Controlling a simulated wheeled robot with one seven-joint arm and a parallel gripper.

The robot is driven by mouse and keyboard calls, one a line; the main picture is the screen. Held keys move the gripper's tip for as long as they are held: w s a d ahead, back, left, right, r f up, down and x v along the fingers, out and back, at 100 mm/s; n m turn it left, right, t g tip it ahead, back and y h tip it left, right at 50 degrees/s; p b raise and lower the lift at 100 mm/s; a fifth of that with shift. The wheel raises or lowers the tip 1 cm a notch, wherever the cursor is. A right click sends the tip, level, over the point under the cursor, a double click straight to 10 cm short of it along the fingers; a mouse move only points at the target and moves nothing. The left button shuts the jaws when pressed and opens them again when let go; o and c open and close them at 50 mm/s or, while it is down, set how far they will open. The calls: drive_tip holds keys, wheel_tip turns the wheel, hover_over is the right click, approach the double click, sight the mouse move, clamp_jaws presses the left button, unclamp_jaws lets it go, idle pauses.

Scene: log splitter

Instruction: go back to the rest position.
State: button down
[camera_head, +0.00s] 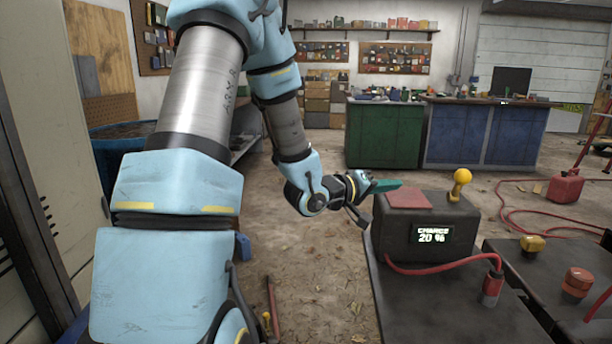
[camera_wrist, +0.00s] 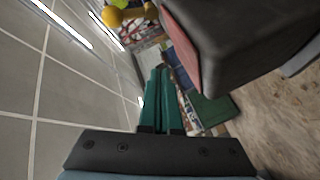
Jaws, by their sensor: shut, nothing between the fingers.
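My gripper (camera_head: 386,186) is shut and empty, its green fingers pointing right at the left edge of the dark charger box. In the wrist view its two green fingers (camera_wrist: 160,92) lie together with nothing between them. The charger box (camera_head: 420,232) has a red pad (camera_head: 408,199) on top, a yellow-knobbed lever (camera_head: 460,182) and a display reading "CHARGE 20 %". The box also fills the upper right of the wrist view (camera_wrist: 240,45), close beside the fingers. I cannot tell whether the fingertips touch it.
A dark bench (camera_head: 440,305) carries the box and a red cable (camera_head: 440,268). A yellow knob (camera_head: 533,243) and a red knob (camera_head: 577,281) stand to the right. Green (camera_head: 384,135) and blue (camera_head: 470,135) cabinets are behind. The floor (camera_head: 320,265) left of the bench is mostly clear.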

drive_tip(key=w+a+f+y+p, duration=0.1)
drive_tip(key=a+y+p, duration=0.4)
drive_tip(key=a+y, duration=0.95)
drive_tip(key=s+a+r+g+p, duration=0.2)
drive_tip(key=s+a+g, duration=0.4)
drive_tip(key=s+a, duration=0.9)
drive_tip(key=shift+r+p, duration=0.3)
drive_tip(key=shift+p, duration=0.35)
